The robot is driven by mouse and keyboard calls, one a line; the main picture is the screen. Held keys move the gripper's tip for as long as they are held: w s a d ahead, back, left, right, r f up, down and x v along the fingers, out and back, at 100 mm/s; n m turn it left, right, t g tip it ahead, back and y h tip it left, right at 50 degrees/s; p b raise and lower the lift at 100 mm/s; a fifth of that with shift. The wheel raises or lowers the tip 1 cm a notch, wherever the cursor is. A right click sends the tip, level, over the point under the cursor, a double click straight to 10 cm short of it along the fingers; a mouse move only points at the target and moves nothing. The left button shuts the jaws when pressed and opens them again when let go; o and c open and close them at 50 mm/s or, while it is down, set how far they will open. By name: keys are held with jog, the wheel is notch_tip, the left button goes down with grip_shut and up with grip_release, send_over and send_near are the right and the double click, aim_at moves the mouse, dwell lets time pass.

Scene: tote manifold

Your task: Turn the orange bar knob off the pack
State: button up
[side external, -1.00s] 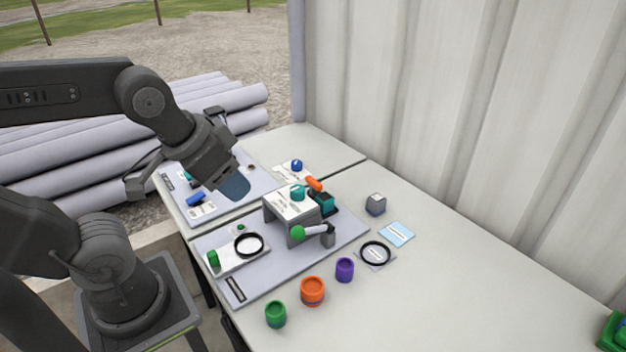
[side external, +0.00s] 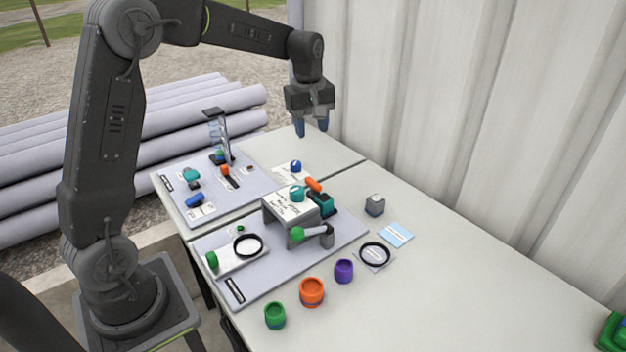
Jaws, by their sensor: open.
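An orange bar (side external: 313,185) shows just above a teal block (side external: 323,203), behind the right side of a grey stand with a white top (side external: 289,202). It looks like the bar knob, but its mount is partly hidden. A smaller orange piece (side external: 225,170) stands on the far grey board; its shape is too small to tell. My gripper (side external: 312,128) is open and empty, its blue fingertips pointing down. In the picture it is above the far end of the table, well above the orange bar and apart from everything.
A teal knob (side external: 297,193) sits on the stand's top, and a green ball-ended lever (side external: 298,233) is at its front. Orange (side external: 312,291), green (side external: 275,314) and purple (side external: 344,270) cups stand at the front. A corrugated wall (side external: 470,100) rises behind the table. The table's right is mostly clear.

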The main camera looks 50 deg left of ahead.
aim_at(313, 181)
jog(key=w+a+f+n, duration=0.1)
jog(key=f, duration=0.5)
jog(key=w+a+f+n, duration=0.1)
jog(key=f, duration=0.5)
jog(key=w+a+f+n+g, duration=0.1)
jog(key=a+f, duration=0.1)
jog(key=f, duration=0.5)
jog(key=shift+w, duration=0.25)
jog(key=shift+c, duration=0.2)
jog(key=shift+r, duration=0.1)
grip_shut()
